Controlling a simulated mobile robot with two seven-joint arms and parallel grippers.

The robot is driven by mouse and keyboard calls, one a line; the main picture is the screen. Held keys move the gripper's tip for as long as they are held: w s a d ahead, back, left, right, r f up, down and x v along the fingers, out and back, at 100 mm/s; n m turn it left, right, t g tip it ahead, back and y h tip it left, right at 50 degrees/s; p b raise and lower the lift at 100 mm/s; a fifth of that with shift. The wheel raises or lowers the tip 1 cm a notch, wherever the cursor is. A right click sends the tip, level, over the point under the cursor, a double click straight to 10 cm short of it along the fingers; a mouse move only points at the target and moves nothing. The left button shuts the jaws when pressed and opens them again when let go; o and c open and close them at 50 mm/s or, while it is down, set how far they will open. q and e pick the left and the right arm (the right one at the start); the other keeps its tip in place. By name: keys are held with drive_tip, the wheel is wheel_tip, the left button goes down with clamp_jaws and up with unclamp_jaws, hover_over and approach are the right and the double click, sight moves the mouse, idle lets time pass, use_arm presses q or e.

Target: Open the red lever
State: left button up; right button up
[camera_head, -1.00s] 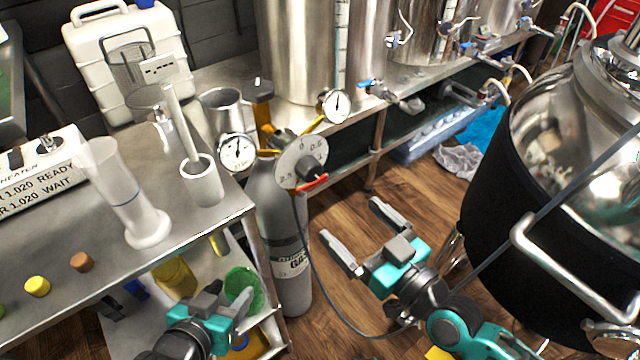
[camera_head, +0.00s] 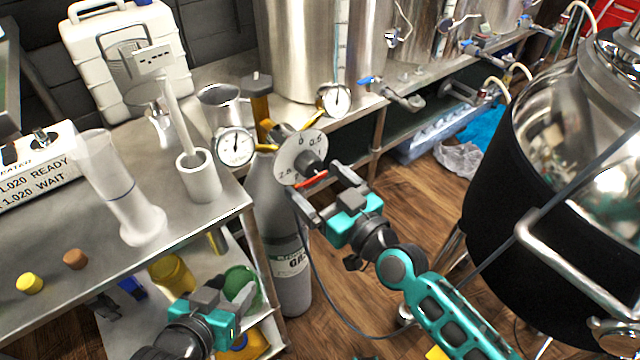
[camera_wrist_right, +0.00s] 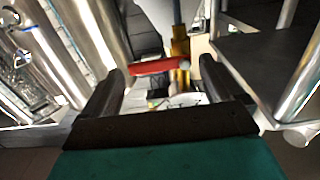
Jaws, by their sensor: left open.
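The red lever (camera_head: 311,180) sits on the round grey dial regulator (camera_head: 300,157) on top of the grey gas cylinder (camera_head: 277,200). My right gripper (camera_head: 325,189) is at the lever, its two fingers apart. In the right wrist view the red lever (camera_wrist_right: 158,66) lies across the gap between the open fingertips (camera_wrist_right: 160,80), and I see no grip on it. I cannot tell whether a finger touches it. My left gripper (camera_head: 224,293) is open and empty at the lower left, in front of the lower shelf.
Two pressure gauges (camera_head: 235,146) (camera_head: 335,98) flank the regulator. A large black-jacketed kettle (camera_head: 510,190) stands right. A thin hose hangs by the gas cylinder.

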drive_tip(key=c, duration=0.9)
use_arm(q)
drive_tip(key=shift+s+a+f, duration=0.1)
drive_tip(key=shift+s+f, duration=0.05)
drive_tip(key=shift+f, duration=0.1)
use_arm(e)
drive_tip(key=shift+f+m, duration=0.1)
drive_tip(key=shift+m, duration=0.2)
drive_tip(key=m, duration=0.1)
drive_tip(key=f+m, duration=0.1)
drive_tip(key=m, duration=0.1)
drive_tip(key=shift+m, duration=0.3)
use_arm(q)
drive_tip(key=shift+d+f+b, duration=0.25)
drive_tip(key=shift+d+b, duration=0.05)
drive_tip(key=shift+b, duration=0.55)
use_arm(e)
drive_tip(key=m, duration=0.3)
drive_tip(key=f+m, duration=0.1)
drive_tip(key=m, duration=0.3)
drive_tip(key=s+a+f+m, duration=0.1)
drive_tip(key=m, duration=0.3)
drive_tip(key=shift+a+m, duration=0.1)
drive_tip(key=shift+m, duration=0.2)
